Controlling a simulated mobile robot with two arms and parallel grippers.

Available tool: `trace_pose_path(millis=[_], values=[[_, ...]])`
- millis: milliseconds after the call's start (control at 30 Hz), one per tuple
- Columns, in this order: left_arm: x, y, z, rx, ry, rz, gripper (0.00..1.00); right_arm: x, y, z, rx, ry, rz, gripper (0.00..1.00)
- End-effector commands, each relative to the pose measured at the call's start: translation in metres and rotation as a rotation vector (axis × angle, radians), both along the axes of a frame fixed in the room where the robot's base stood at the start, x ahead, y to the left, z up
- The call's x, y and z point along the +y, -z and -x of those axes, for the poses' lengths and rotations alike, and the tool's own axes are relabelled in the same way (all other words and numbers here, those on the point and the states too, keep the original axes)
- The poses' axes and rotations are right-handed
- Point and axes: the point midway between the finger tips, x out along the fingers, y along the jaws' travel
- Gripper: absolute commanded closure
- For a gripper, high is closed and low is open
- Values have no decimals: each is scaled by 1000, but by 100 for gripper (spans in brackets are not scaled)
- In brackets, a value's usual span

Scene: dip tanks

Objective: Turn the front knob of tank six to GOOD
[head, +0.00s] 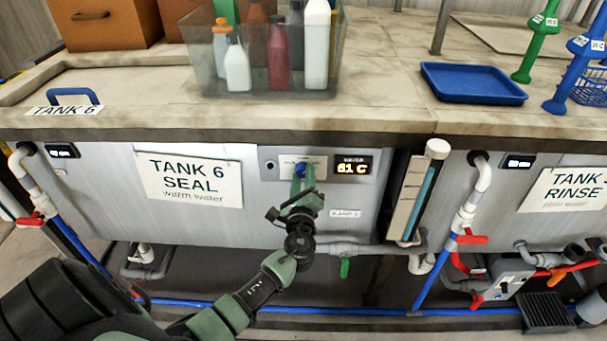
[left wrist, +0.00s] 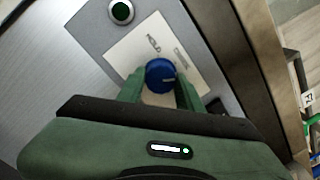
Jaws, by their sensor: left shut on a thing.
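The front knob of tank six is blue and round (head: 300,170), on a grey control panel on the tank's front. It also shows in the left wrist view (left wrist: 160,75), with a light pointer mark near its right side. My left gripper (head: 303,178) is shut on the knob, its green fingers on either side of it. A white label plate (left wrist: 128,52) lies behind the knob; I cannot read its words clearly. The tank six sign (head: 190,180) reads SEAL, warm water. The display (head: 352,167) beside the knob reads about 61 C. My right gripper is not in view.
A clear bin of bottles (head: 265,85) stands on the counter above the panel. A blue tray (head: 472,83) lies to its right. A level gauge (head: 418,190) stands right of the panel, and a grey pipe with a green valve handle (head: 345,267) runs below.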

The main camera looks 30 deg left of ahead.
Motion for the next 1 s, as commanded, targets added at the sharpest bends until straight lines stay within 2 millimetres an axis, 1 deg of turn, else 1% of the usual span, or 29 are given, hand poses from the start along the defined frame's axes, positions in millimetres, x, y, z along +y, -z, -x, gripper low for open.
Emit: trace_pose_path(millis=[33, 100, 500, 733, 1000], values=[[0, 0, 1, 27, 0, -37, 100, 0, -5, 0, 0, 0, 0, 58], [0, -1, 1, 61, 1, -93, 100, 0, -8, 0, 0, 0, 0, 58], [0, 1, 1, 215, 2, -343, 100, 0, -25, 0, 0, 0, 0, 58], [1, 2, 1, 260, 1, -417, 100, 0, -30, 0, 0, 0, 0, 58], [1, 3, 1, 278, 2, -445, 100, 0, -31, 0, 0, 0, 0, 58]])
